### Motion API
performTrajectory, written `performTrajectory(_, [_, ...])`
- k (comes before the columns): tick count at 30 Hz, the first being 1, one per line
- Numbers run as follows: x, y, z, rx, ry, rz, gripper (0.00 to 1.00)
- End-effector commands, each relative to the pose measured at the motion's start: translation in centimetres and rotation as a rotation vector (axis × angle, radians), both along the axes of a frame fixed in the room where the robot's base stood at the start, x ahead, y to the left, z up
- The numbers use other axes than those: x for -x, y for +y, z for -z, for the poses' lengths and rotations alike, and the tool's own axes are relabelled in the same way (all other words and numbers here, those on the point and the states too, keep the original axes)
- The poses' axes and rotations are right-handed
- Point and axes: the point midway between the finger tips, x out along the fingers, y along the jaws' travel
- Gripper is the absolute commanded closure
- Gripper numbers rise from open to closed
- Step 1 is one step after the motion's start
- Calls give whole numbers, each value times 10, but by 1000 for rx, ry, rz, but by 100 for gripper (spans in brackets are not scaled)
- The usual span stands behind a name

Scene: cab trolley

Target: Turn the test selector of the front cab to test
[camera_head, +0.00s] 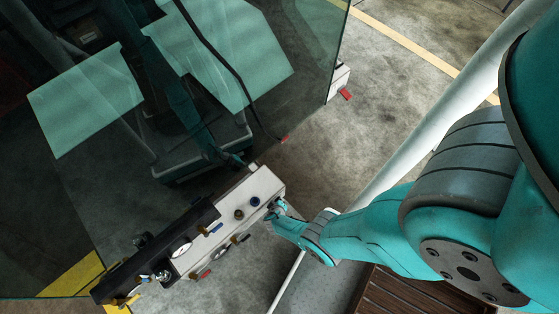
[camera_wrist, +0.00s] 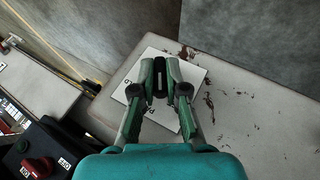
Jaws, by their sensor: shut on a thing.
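My gripper (camera_wrist: 160,82) is shut on a small dark knob (camera_wrist: 160,90), which I take to be the test selector, in the wrist view. The knob stands in front of a white label plate (camera_wrist: 143,97) with partly hidden lettering on a worn pale panel. The fingers hide most of the knob and some of the plate, so I cannot tell which position it points to. In the head view my gripper (camera_head: 274,209) is at the right end of a long white control box (camera_head: 215,235), and the knob is hidden there.
A dark box with a red knob (camera_wrist: 38,167) sits at lower left in the wrist view. A large tinted glass pane (camera_head: 290,60) stands behind the box.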

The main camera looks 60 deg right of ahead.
Motion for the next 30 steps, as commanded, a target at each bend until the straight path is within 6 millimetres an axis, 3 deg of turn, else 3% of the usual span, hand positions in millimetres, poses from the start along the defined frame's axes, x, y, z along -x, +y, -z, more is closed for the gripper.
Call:
performTrajectory(5, [2,1,1,-1,2,0,100])
performTrajectory(6, [2,1,1,-1,2,0,83])
performTrajectory(9, [1,0,1,-1,2,1,62])
performTrajectory(22, [1,2,-2,0,-2,2,62])
performTrajectory(30, [5,10,-14,2,-4,2,62])
